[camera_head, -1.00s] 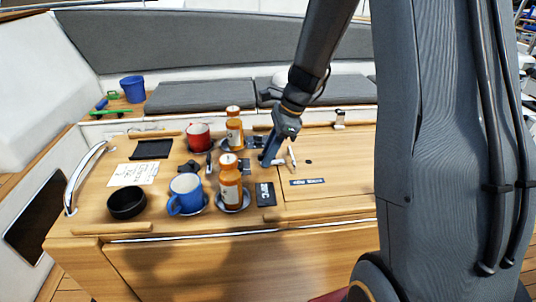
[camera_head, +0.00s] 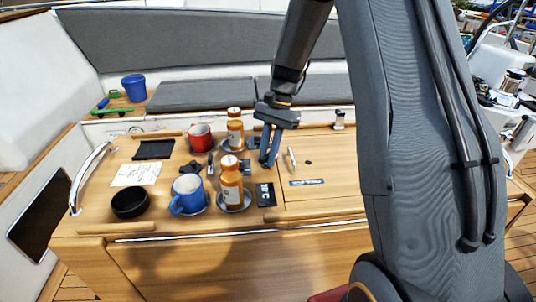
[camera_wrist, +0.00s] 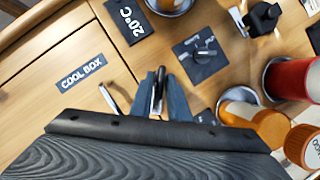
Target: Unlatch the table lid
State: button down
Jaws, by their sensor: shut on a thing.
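The table lid (camera_head: 330,170) is a wooden panel labelled COOL BOX, on the right of the table top, and is closed. A small pale lever (camera_head: 291,160) stands upright on it near its left edge; it also shows in the wrist view (camera_wrist: 110,98), apart from my fingers. My gripper (camera_head: 268,163) points down just left of this lever, near the lid's seam. In the wrist view my fingers (camera_wrist: 158,82) are shut on a small dark part, mostly hidden between them; I cannot tell what it is.
Two orange bottles (camera_head: 231,184) stand just left of my gripper, with a blue mug (camera_head: 188,194) and a red mug (camera_head: 200,138) beyond them. A black square with a knob (camera_wrist: 200,53) and a 20°C plate (camera_wrist: 130,18) lie beside the lid.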

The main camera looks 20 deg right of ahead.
jog(key=n+g+h, duration=0.1)
jog(key=n, duration=0.3)
jog(key=shift+w+a, duration=0.1)
jog(key=shift+n+h, duration=0.8)
jog(key=shift+n, duration=1.1)
jog(key=shift+g, duration=0.3)
jog(key=c, duration=1.8)
grip_release()
jog(key=shift+c, duration=0.2)
jog(key=b+v, duration=0.2)
jog(key=v, duration=0.6)
jog(key=shift+b, duration=0.4)
jog(key=shift+a+f, duration=0.1)
jog(key=shift+a, duration=0.1)
